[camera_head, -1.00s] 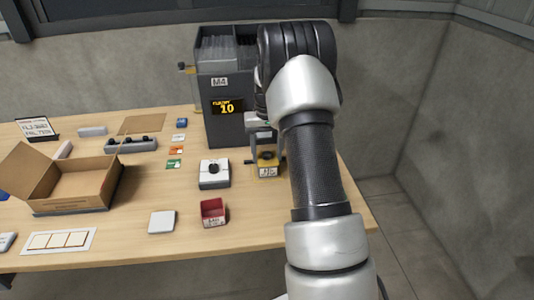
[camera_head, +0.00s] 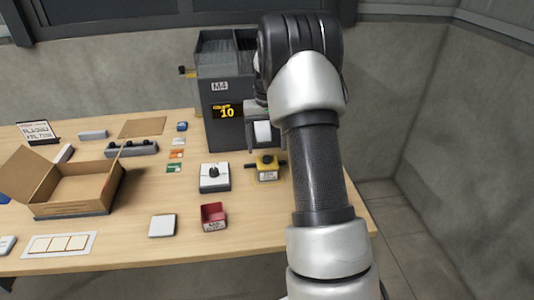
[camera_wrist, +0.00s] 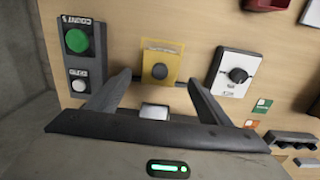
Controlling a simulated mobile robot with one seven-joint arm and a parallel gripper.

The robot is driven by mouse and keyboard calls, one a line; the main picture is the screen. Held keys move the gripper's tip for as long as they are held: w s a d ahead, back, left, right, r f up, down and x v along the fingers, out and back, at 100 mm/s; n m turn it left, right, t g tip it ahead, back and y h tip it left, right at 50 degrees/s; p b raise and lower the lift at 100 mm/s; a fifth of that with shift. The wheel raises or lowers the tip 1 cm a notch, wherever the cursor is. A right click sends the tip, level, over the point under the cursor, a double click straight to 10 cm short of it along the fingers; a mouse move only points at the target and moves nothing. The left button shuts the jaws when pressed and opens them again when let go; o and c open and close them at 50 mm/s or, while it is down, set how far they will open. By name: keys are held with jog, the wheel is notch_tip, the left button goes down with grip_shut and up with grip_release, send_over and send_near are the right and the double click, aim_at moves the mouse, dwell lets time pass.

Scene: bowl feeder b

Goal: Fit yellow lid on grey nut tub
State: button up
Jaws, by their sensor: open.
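The yellow lid (camera_head: 266,161) with a black knob sits on a small tub (camera_head: 268,176) with a white label, at the right of the table before the machine. I cannot clearly make out the tub's grey walls or whether the lid is fully seated. Dark bars stick out on both sides at lid height. In the wrist view the lid (camera_wrist: 160,56) is seen from above, its knob roughly centred between my fingers. My gripper (camera_head: 264,146) is open and above the lid, apart from it; it also shows open in the wrist view (camera_wrist: 160,82), with nothing gripped.
The dark feeder machine (camera_head: 225,130) reads 10 and stands right behind. A white box with a black knob (camera_head: 214,178) is left of the tub, a red bin (camera_head: 213,217) in front. A green button panel (camera_wrist: 77,42) lies beyond my left finger in the wrist view.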

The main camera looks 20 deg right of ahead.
aim_at(267, 158)
notch_tip(267, 158, up, 7)
jog(key=s+a+r+n+t, duration=0.2)
jog(key=s+a+r+t, duration=0.1)
jog(key=s+a+r, duration=0.95)
jog(key=s+a+f+n+t, duration=0.1)
jog(key=s+a, duration=0.1)
jog(key=s, duration=0.7)
jog(key=s+a+f+t, duration=0.1)
jog(key=s+a, duration=0.1)
jog(key=s, duration=0.8)
notch_tip(267, 158, up, 12)
jog(key=p, duration=1.2)
jog(key=shift+a+r+t, duration=0.2)
jog(key=shift+t, duration=0.1)
